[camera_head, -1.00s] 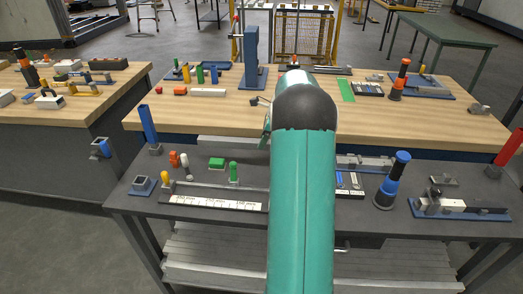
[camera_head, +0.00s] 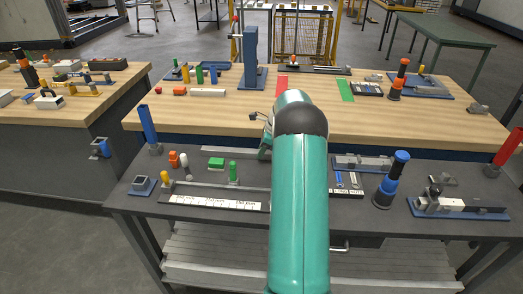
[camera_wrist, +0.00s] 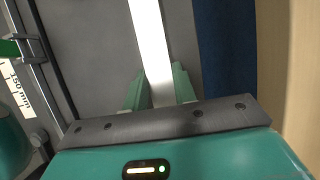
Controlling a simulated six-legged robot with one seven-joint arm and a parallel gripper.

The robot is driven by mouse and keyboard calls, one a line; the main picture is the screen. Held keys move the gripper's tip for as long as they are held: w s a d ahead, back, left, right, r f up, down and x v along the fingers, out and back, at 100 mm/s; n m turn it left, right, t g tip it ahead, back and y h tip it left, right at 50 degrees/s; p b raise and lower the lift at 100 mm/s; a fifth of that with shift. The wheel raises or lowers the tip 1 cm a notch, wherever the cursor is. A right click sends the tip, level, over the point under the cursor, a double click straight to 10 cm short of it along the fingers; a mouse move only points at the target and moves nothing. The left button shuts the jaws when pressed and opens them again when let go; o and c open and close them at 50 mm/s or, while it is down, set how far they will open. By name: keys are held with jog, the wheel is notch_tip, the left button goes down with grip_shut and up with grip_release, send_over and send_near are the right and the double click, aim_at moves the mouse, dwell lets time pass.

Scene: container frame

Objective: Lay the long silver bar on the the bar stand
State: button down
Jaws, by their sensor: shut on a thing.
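The long silver bar (camera_wrist: 148,35) runs up the wrist view between the two green fingers of my gripper (camera_wrist: 160,82), which is shut on it. In the head view the bar's left part (camera_head: 232,150) shows beyond the grey bench, close to the wooden bench's front edge; my arm hides its other end. My gripper is mostly hidden behind my arm there. I cannot tell for sure which fixture is the bar stand; a long fixture with a white millimetre scale (camera_head: 215,202) lies at the grey bench's front left, also partly seen in the wrist view (camera_wrist: 20,92).
On the grey bench stand a green block (camera_head: 216,163), a green peg (camera_head: 233,172), a tilted blue post (camera_head: 148,125), a blue-black cylinder (camera_head: 390,180) and a blue-based fixture (camera_head: 460,208). The wooden bench (camera_head: 190,110) behind holds a tall blue column (camera_head: 251,58).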

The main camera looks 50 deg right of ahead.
jog(key=c, duration=1.1)
grip_release()
jog(key=v, duration=1.2)
jog(key=shift+w+r, duration=0.1)
jog(key=shift+r, duration=0.05)
jog(key=s+a+r+n+h, duration=0.1)
jog(key=a+r+n, duration=0.35)
jog(key=a, duration=0.45)
jog(key=a+r+n, duration=0.4)
jog(key=a+r, duration=0.1)
jog(key=a, duration=0.5)
jog(key=s+a+r+n+h, duration=0.1)
jog(key=a+r+n, duration=0.3)
jog(key=a, duration=0.5)
jog(key=s+a+f+n, duration=0.1)
jog(key=s+a+n, duration=0.4)
jog(key=s+a, duration=0.1)
jog(key=s+a+f+n+t, duration=0.1)
jog(key=s+a+n, duration=0.4)
jog(key=s+a, duration=0.1)
jog(key=s+a+f+n+t, duration=0.1)
jog(key=s+a+n, duration=0.4)
jog(key=s+a, duration=0.2)
jog(key=shift+s+a+n+h, duration=0.1)
jog(key=shift+a+n+h, duration=0.3)
jog(key=shift+a, duration=0.1)
